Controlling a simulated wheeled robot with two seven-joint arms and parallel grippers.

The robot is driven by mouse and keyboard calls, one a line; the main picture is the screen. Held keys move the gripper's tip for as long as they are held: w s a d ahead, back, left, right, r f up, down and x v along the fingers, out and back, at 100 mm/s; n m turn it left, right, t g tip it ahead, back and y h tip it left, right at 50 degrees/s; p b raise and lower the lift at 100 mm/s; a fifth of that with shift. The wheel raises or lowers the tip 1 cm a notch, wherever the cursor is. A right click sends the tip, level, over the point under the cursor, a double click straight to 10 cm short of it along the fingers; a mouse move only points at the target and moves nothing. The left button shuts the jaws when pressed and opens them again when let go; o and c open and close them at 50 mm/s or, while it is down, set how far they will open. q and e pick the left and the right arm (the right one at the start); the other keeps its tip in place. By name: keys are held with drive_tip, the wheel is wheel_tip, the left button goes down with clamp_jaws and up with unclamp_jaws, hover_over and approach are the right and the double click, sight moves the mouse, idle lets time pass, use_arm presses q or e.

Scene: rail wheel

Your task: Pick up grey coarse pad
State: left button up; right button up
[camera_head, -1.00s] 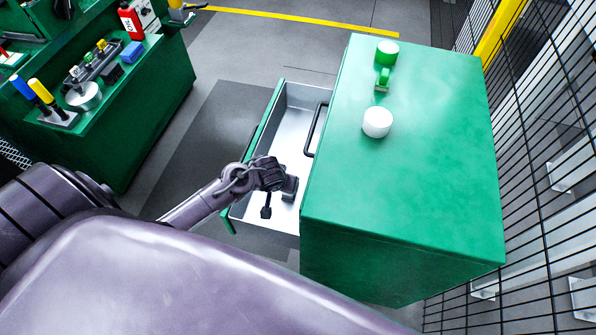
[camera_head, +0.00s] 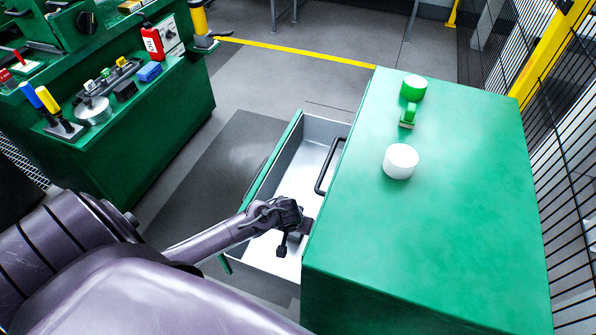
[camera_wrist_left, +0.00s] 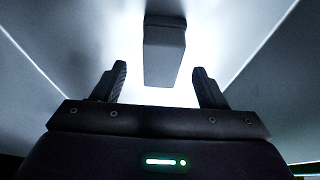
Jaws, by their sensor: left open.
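The grey pad (camera_wrist_left: 164,52) is a plain block in the wrist view, lying on the bright floor of the open drawer (camera_head: 312,133). It is ahead of my left gripper (camera_head: 294,240), roughly centred between the two fingers. The left gripper is open and points down into the near part of the drawer. The fingers look apart from the pad, with a gap on both sides. In the head view the pad cannot be made out clearly behind the gripper. My right gripper is not in view.
The green cabinet (camera_head: 450,190) stands right of the drawer. A white cylinder (camera_head: 400,161), a green-topped roll (camera_head: 413,88) and a small green item (camera_head: 408,116) sit on top. A black handle (camera_head: 329,166) rises by the drawer. A green workbench (camera_head: 150,140) with tools is at left.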

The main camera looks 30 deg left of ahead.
use_arm(q)
drive_tip(key=x, duration=0.2)
drive_tip(key=shift+f, duration=0.3)
drive_tip(key=shift+w+a+f+b, duration=0.1)
drive_tip(key=shift+w+f+b, duration=0.1)
drive_tip(key=shift+b, duration=0.1)
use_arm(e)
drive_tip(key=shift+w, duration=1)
use_arm(q)
drive_tip(key=shift+c, duration=0.5)
drive_tip(key=c, duration=1)
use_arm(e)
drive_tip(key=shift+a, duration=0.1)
use_arm(q)
drive_tip(key=shift+r, duration=0.15)
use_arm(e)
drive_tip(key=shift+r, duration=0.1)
